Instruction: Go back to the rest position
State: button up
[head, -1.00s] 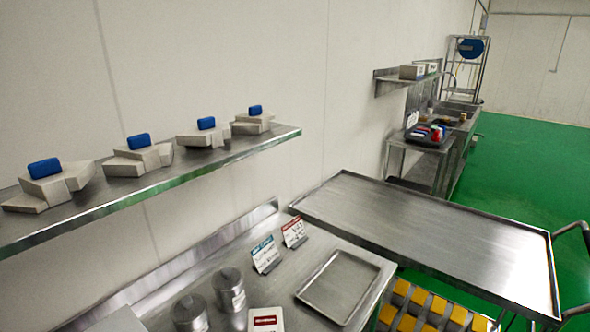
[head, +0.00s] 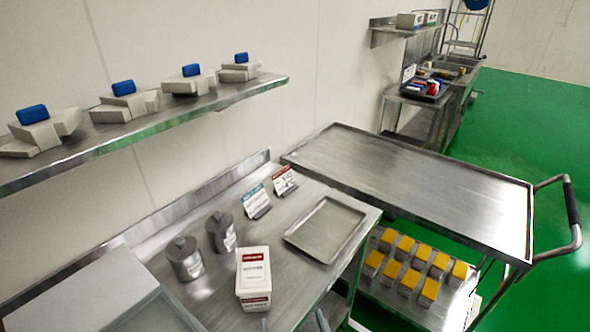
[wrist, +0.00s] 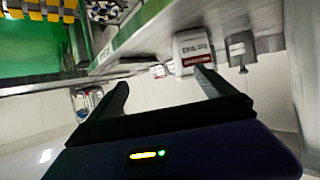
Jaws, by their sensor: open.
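My gripper (wrist: 160,82) shows in the wrist view, its two dark fingers spread apart with nothing between them. Beyond the right finger stand a white and red box (wrist: 192,50) and a metal canister (wrist: 240,50), both upside down in this view. In the head view the same box (head: 254,277) stands upright on the steel table (head: 215,275). Two small grey tips poke in at the bottom edge in front of the table; they may be my fingertips. The rest of my arm is hidden there.
Two canisters (head: 184,258), two sign cards (head: 284,181) and an empty tray (head: 326,229) are on the table. A wall shelf (head: 150,122) holds several grey pieces with blue tops. An empty-topped trolley (head: 410,185) has several yellow-topped blocks (head: 405,262) below. Green floor lies open at right.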

jog(key=s+d+f, duration=0.4)
jog(key=s+d, duration=0.3)
jog(key=s+d+r, duration=0.1)
jog(key=s+d, duration=0.4)
jog(key=s, duration=0.3)
jog(key=s+d+r+b, duration=0.1)
jog(key=s+d, duration=0.3)
jog(key=s, duration=0.4)
jog(key=shift+s+d+r+m+t, duration=0.3)
jog(key=shift+d+r, duration=0.1)
jog(key=shift+r, duration=0.3)
jog(key=s+d+r, duration=0.1)
jog(key=s+r, duration=0.1)
jog(key=s+d+r+m+h, duration=0.1)
jog(key=s+r, duration=0.1)
jog(key=s+d+r+t+h, duration=0.1)
jog(key=s+r, duration=0.1)
jog(key=shift+s+d+r, duration=0.3)
jog(key=shift+s, duration=0.05)
jog(key=shift+c, duration=0.2)
